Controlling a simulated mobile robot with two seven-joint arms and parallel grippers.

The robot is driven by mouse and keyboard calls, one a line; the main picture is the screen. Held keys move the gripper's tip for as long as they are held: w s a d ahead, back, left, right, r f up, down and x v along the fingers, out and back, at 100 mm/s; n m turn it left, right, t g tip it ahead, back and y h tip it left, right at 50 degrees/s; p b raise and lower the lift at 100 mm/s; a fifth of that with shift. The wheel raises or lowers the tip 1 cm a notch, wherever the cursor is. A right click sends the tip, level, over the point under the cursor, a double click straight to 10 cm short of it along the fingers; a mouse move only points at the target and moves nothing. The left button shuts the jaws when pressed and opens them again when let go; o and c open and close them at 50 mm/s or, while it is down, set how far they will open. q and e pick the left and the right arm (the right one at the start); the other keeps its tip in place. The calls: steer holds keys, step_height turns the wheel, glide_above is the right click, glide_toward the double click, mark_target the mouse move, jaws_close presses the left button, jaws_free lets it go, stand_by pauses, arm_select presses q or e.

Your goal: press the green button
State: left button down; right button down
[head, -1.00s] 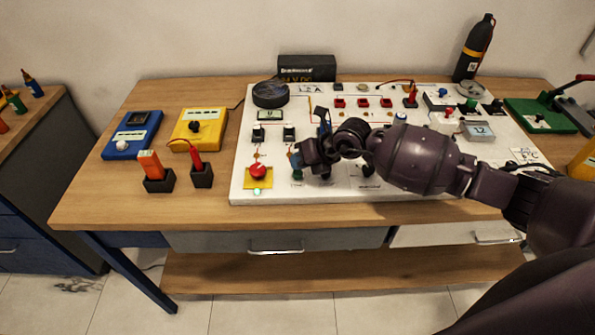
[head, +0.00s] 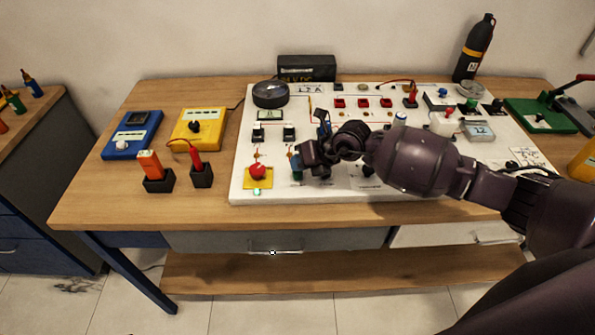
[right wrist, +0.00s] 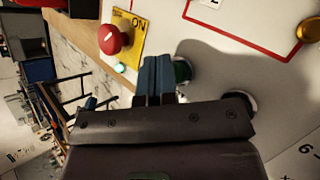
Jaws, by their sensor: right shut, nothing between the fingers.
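The green button (right wrist: 183,71) shows in the right wrist view as a dark green round cap on the white panel (right wrist: 215,60), partly hidden behind my shut fingers. In the head view only a small green patch of the button (head: 298,175) shows beneath my right gripper (head: 294,161). The fingers, also in the right wrist view (right wrist: 157,65), are shut and empty, with their tips right beside the button. I cannot tell whether they touch it. My left gripper is not in view.
A red mushroom button (head: 257,172) on a yellow plate stands just left of the gripper, with a small lit green lamp (head: 257,191) below it. A black knob (right wrist: 240,100) lies on the other side.

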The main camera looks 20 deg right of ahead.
steer(key=shift+f, duration=0.3)
stand_by(0.4)
steer(key=shift+r, duration=0.15)
steer(key=shift+r+p, duration=0.75)
steer(key=shift+r, duration=0.05)
step_height(320, 180, up, 2)
steer(key=shift+r+p, duration=0.25)
steer(key=shift+p, duration=0.8)
steer(key=shift+r+p, duration=1.15)
steer(key=shift+r, duration=0.15)
